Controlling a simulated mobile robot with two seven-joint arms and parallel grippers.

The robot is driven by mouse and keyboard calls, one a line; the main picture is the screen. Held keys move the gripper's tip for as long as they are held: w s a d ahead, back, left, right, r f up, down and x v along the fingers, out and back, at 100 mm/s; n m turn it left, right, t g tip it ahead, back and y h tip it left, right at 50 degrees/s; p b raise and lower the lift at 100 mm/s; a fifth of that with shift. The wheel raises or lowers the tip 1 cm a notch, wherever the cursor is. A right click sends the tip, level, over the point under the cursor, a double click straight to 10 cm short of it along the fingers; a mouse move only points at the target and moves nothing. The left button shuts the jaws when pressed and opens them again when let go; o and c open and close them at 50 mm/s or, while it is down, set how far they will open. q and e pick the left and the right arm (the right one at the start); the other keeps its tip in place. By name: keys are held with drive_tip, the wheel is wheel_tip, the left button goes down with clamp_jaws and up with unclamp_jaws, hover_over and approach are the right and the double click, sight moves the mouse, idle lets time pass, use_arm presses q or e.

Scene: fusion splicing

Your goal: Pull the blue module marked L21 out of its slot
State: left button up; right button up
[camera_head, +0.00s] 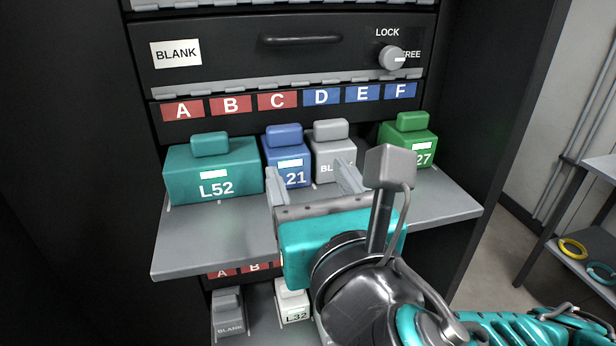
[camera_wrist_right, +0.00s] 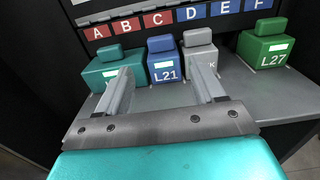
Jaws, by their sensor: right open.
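The blue module marked L21 (camera_head: 283,158) sits in the row on the pulled-out shelf, between the teal L52 module and the grey blank module. It also shows in the right wrist view (camera_wrist_right: 164,66), its label facing me. My right gripper (camera_head: 312,184) is open and empty in front of the row. In the right wrist view its fingers (camera_wrist_right: 165,78) stand apart, with L21 beyond and between them; the left finger overlaps L52 and the right finger overlaps the grey blank module. My left gripper is not in view.
The teal L52 (camera_head: 212,174) stands left, the grey blank (camera_head: 333,150) close at the right, and the green L27 (camera_head: 408,142) farther right past a gap. The shelf (camera_head: 215,245) is bare in front of L52. A lower row holds L32 (camera_head: 292,304).

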sight(286, 131)
drive_tip(key=w, duration=0.3)
drive_tip(key=w+a, duration=0.1)
drive_tip(key=w, duration=0.3)
drive_tip(key=w+a, duration=0.1)
drive_tip(key=w, duration=0.3)
drive_tip(key=shift+w+a, duration=0.15)
drive_tip(key=shift+w, duration=0.1)
drive_tip(key=shift+w+a, duration=0.1)
drive_tip(key=shift+w, duration=0.55)
drive_tip(key=c, duration=1)
